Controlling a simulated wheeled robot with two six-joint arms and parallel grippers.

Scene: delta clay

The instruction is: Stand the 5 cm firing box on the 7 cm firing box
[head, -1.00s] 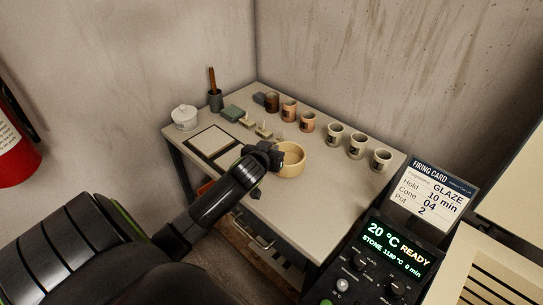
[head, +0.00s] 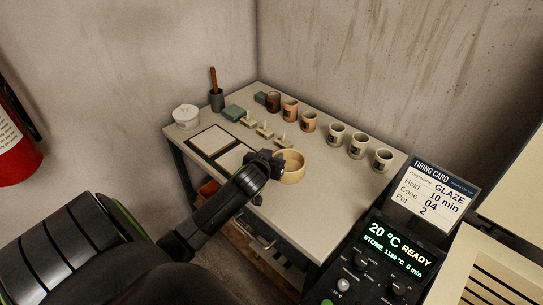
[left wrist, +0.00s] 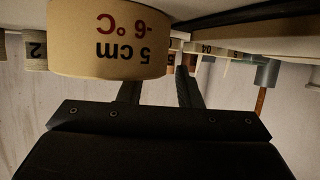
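The 5 cm firing box (head: 293,173) is a round, tan, open-topped tub over the front middle of the table. In the left wrist view it is large and upside down (left wrist: 108,32), with "5 cm" and "-6 °C" printed on its side. My left gripper (head: 266,163) is at the left side of the tub. One finger is partly hidden behind the tub and the other shows just beside it; it appears shut on the tub's wall. The gap under the tub is not clear. I cannot make out a separate 7 cm firing box. My right gripper is out of view.
Several cups (head: 358,146) stand in a row along the back of the table (head: 310,222). Two dark-framed pale squares (head: 211,141), a lidded white pot (head: 186,117) and small stands are at the left. The front right of the table is clear. A control panel (head: 385,255) stands at the right.

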